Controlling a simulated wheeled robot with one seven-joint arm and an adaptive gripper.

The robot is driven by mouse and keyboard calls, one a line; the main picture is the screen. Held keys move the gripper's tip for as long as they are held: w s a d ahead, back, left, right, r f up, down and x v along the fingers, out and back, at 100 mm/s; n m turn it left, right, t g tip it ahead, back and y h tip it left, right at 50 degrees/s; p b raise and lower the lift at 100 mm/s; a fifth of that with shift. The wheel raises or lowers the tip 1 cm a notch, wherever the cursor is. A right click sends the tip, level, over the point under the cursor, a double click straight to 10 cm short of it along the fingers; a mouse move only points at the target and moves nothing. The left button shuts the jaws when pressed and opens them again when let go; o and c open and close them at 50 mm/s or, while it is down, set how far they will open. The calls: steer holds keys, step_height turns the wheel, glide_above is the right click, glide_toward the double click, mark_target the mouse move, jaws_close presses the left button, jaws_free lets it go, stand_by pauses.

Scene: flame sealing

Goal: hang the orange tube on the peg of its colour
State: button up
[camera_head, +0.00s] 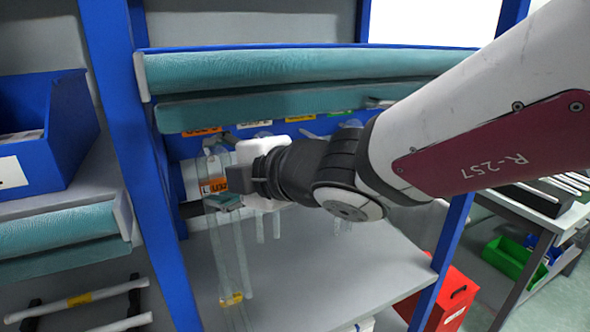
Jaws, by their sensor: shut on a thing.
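My gripper (226,200) is in the middle left of the view, in front of the rack, shut on a long clear tube. The tube (232,298) hangs down below the fingers and carries an orange-yellow band near its lower end. Its upper part rises above the fingers, close below an orange label (202,131) on the rack's back rail. The peg at that label is hard to make out. Whether the tube touches it cannot be told. My gripper and arm hide part of the rack.
White (254,124), yellow (301,117) and green (340,112) labels follow to the right along the rail. Other clear strips hang just behind my gripper. A teal padded roll (300,68) runs above. A blue post (135,150) stands left, with a blue bin (60,140) beyond.

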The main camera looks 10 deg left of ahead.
mark_target(223, 160)
steer(key=shift+w+a+f+b, duration=0.1)
steer(key=shift+w+a+b, duration=0.5)
steer(key=shift+w, duration=0.4)
steer(key=shift+w+a+b, duration=0.45)
steer(key=shift+w+a, duration=0.15)
steer(key=shift+w, duration=0.4)
steer(key=shift+w+a+f, duration=0.25)
steer(key=shift+w+f, duration=0.1)
steer(key=shift+w+a, duration=0.15)
steer(key=shift+w, duration=0.1)
steer(key=o, duration=1.6)
steer(key=shift+p, duration=0.3)
steer(key=s+p+v, duration=0.1)
steer(key=p+v, duration=0.4)
steer(key=v, duration=0.3)
steer(key=shift+s+f+p, duration=0.2)
steer(key=shift+f+p, duration=0.1)
steer(key=shift+p, duration=0.05)
stand_by(1.1)
